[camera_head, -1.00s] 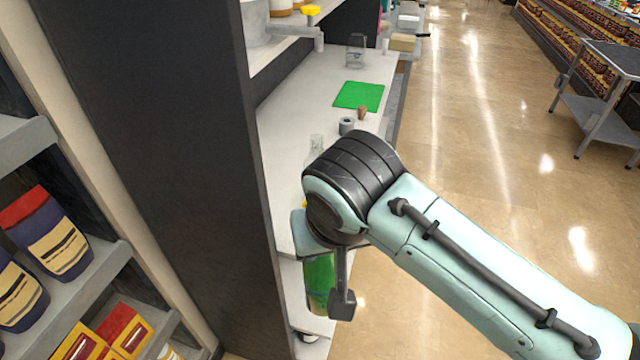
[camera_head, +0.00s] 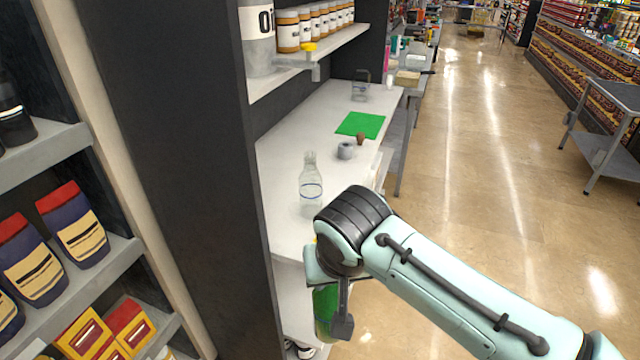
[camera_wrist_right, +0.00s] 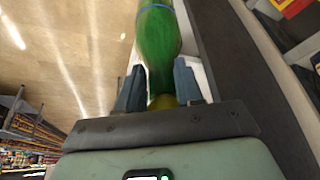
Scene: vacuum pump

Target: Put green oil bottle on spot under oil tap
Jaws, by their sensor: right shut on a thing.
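My right gripper (camera_wrist_right: 158,88) is shut on the neck end of the green oil bottle (camera_wrist_right: 158,35), between its two fingers. In the head view, the green bottle (camera_head: 325,305) is partly hidden by my arm and gripper (camera_head: 338,300), beside the counter's front edge and below its top. The oil tap (camera_head: 315,70) with a yellow knob sticks out from the grey oil container (camera_head: 257,45) on the shelf above the counter. The spot under the tap is on the white counter (camera_head: 285,150), with no clear marking visible. My left gripper is not in view.
A clear bottle (camera_head: 311,190) stands on the near counter. A grey cup (camera_head: 346,150), a small brown object (camera_head: 360,138), a green mat (camera_head: 362,124) and a glass container (camera_head: 361,88) lie farther back. A dark upright panel (camera_head: 180,150) stands left of the counter.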

